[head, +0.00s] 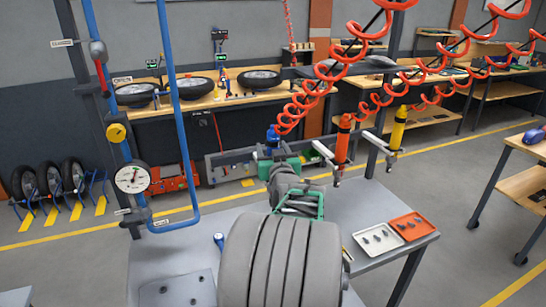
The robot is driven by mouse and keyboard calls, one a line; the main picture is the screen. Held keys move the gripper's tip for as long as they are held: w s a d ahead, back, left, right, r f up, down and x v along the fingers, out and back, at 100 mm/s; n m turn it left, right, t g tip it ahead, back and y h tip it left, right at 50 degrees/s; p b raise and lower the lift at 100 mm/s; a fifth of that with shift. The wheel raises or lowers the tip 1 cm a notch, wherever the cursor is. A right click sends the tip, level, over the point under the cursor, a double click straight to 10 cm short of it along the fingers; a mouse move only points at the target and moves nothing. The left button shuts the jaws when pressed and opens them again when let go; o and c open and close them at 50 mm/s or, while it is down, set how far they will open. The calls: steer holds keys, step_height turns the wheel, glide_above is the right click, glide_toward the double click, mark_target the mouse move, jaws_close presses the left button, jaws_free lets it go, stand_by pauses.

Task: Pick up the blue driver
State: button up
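A blue driver (272,136) hangs upright under a red coiled hose, left of an orange driver (343,138) and a yellow driver (398,126). Only its upper part shows clearly; its lower part is hidden by my arm's end. My arm reaches from the bottom middle toward it, and my gripper (277,158) is at or just in front of the blue driver in the picture. The fingers are too small and covered to tell whether they are open, shut or touching it.
A grey bench (185,250) lies below, with a white tray (378,239) and an orange tray (410,226) of small parts at right. A blue pipe frame (178,120) with gauges stands at left. Posts and coiled hoses (335,75) crowd the right side.

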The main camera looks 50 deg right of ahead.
steer(key=shift+a, duration=0.1)
jaws_close()
stand_by(0.5)
steer(key=shift+r, duration=0.1)
stand_by(0.3)
